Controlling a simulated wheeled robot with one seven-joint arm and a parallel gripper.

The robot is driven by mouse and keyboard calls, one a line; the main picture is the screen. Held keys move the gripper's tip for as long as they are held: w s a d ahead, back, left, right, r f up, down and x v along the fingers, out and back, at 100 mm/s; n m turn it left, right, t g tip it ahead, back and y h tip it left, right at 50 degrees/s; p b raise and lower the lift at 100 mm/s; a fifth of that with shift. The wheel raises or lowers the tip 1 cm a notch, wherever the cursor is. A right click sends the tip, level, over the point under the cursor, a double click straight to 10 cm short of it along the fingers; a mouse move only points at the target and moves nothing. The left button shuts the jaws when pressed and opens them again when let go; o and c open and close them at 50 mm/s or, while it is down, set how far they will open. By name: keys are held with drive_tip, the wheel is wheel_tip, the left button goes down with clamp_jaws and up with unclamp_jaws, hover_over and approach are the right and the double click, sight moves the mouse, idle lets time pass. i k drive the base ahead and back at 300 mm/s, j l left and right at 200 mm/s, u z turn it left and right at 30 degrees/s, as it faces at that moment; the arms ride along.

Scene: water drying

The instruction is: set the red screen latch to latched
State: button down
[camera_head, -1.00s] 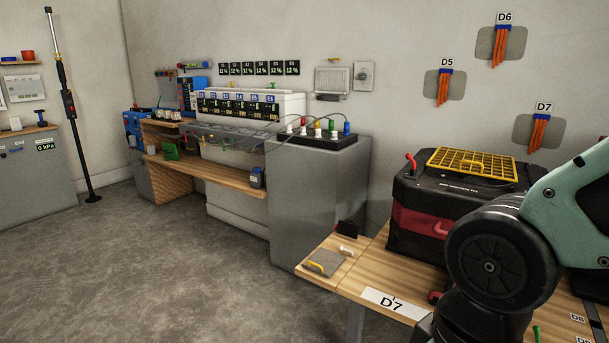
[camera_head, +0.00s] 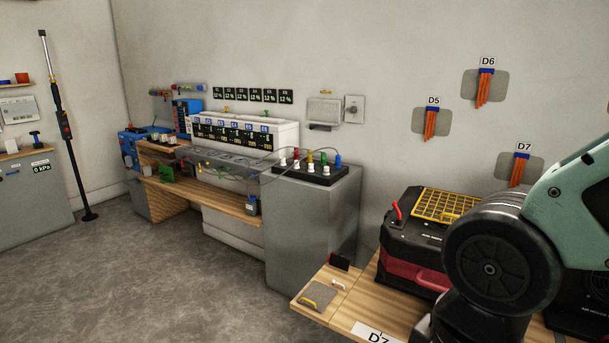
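A black machine (camera_head: 425,240) with a red front band stands on the wooden bench at the right. A yellow grid screen (camera_head: 446,204) lies on its top. A small red lever (camera_head: 398,209), which looks like the screen latch, sticks up at the screen's left end, leaning. Whether it is latched, I cannot tell. My gripper is out of view; only links of my arm show at the right, hiding the machine's right part.
The wooden bench (camera_head: 345,312) carries a grey pad (camera_head: 318,296) and a black block (camera_head: 340,261). A grey cabinet (camera_head: 310,225) with colored plugs stands behind. Orange strips labelled D5 (camera_head: 431,123) hang on the wall. Open floor (camera_head: 190,285) lies at the left.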

sight(394, 204)
drive_tip(key=i+j, duration=0.15)
drive_tip(key=i, duration=0.5)
drive_tip(key=i+j, duration=0.2)
drive_tip(key=i, duration=0.45)
